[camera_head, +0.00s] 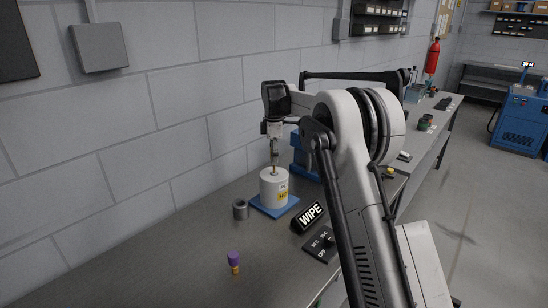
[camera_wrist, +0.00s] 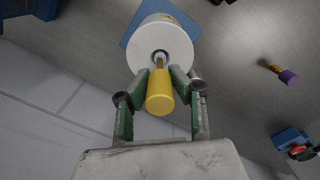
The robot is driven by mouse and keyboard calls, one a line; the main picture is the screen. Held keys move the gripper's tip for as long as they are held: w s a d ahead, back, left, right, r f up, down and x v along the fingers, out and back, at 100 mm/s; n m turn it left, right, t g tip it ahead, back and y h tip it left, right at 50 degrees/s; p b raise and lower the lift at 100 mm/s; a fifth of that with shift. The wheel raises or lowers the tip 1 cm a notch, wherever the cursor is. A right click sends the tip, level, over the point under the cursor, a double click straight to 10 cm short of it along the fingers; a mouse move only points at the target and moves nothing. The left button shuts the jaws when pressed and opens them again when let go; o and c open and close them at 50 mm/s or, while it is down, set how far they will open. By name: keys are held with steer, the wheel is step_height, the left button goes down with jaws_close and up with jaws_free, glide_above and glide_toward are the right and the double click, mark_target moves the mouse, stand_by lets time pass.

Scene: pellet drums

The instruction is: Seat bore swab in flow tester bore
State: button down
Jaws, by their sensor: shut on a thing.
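The flow tester is a white cylinder (camera_head: 273,190) with a round bore in its top, standing upright on a blue base plate (camera_head: 264,211). In the wrist view its white top (camera_wrist: 174,43) faces the camera. The bore swab has a yellow handle (camera_wrist: 160,99) and a thin brownish shaft. My gripper (camera_wrist: 160,76) is shut on the swab; in the head view my gripper (camera_head: 274,139) is above the tester, holding the swab about upright. The shaft's lower end lies at the bore mouth. How deep it reaches inside is hidden.
A purple-topped small tool (camera_head: 234,260) stands on the bench at the front. A grey ring (camera_head: 240,210) is left of the tester. A black WIPE sign (camera_head: 308,217) and a dark labelled tray (camera_head: 320,243) are to the right. The wall is close behind.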

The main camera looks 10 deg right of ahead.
steer(key=c, duration=1.5)
jaws_free()
steer(key=shift+o, duration=0.2)
steer(key=shift+r, duration=0.1)
step_height(320, 180, up, 11)
steer(key=shift+r, duration=0.1)
steer(key=shift+s+r, duration=0.15)
steer(key=shift+r, duration=0.3)
steer(key=s+r+m+t+b, duration=0.1)
steer(key=s+r+m+t, duration=0.2)
steer(key=s, duration=0.9)
steer(key=s+r+m+t+b, duration=0.15)
steer(key=s+m, duration=0.35)
steer(key=s, duration=0.7)
steer(key=s+f+m+t+b, duration=0.1)
steer(key=s+f+m, duration=0.1)
steer(key=s+f, duration=0.3)
steer(key=s+f+m+b, duration=0.1)
steer(key=s+f+m, duration=0.2)
steer(key=s, duration=0.9)
steer(key=s+f+m+t+b, duration=0.1)
steer(key=s+f+m, duration=0.2)
steer(key=s+f, duration=0.5)
steer(key=shift+s+f+t, duration=0.35)
steer(key=shift+s+f, duration=0.05)
steer(key=shift+s, duration=0.3)
